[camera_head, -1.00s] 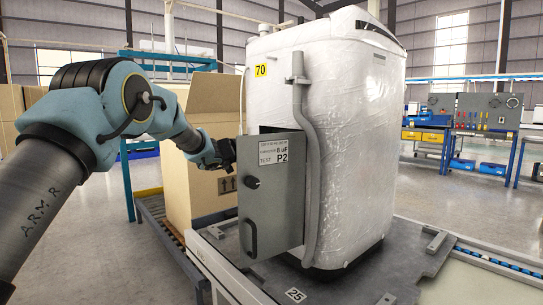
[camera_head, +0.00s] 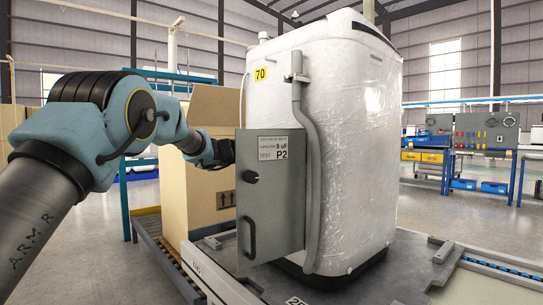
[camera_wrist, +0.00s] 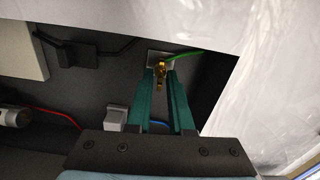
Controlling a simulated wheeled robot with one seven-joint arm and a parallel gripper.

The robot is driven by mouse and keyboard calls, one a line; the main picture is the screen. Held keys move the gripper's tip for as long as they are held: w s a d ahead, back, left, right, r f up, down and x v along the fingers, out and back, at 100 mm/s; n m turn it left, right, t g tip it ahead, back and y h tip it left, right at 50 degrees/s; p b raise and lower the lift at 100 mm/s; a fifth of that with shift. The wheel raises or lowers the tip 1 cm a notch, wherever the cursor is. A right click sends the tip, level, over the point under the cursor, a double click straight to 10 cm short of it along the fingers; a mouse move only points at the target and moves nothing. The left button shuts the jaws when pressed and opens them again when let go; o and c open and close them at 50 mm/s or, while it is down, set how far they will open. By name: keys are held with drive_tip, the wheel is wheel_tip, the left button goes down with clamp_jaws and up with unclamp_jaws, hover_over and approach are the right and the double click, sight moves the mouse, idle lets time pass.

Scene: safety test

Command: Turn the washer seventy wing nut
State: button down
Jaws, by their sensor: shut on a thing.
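The washer (camera_head: 355,150) is a tall white appliance in plastic wrap, with a yellow "70" tag (camera_head: 261,74). A grey panel door marked P2 (camera_head: 275,215) stands open at its left front. My arm reaches in behind this door, which hides my fingers in the head view. In the wrist view, my gripper (camera_wrist: 161,82) has its green fingers inside a dark compartment. The fingers are shut on a small brass wing nut (camera_wrist: 160,68) in front of a light metal plate (camera_wrist: 153,57). A green wire (camera_wrist: 185,56) runs from beside the nut.
A dark block with a black cable (camera_wrist: 78,53), a red wire (camera_wrist: 58,113) and a grey block (camera_wrist: 115,117) lie inside the compartment near my fingers. A vertical grey pipe (camera_head: 310,170) runs beside the door. A cardboard box (camera_head: 205,200) stands left of the washer.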

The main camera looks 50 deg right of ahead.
idle(0.4)
drive_tip(key=c, duration=0.8)
unclamp_jaws()
drive_tip(key=a, duration=0.3)
drive_tip(key=w+a+b, duration=0.1)
drive_tip(key=a, duration=0.6)
drive_tip(key=shift+w+a, duration=0.15)
drive_tip(key=shift+a, duration=0.2)
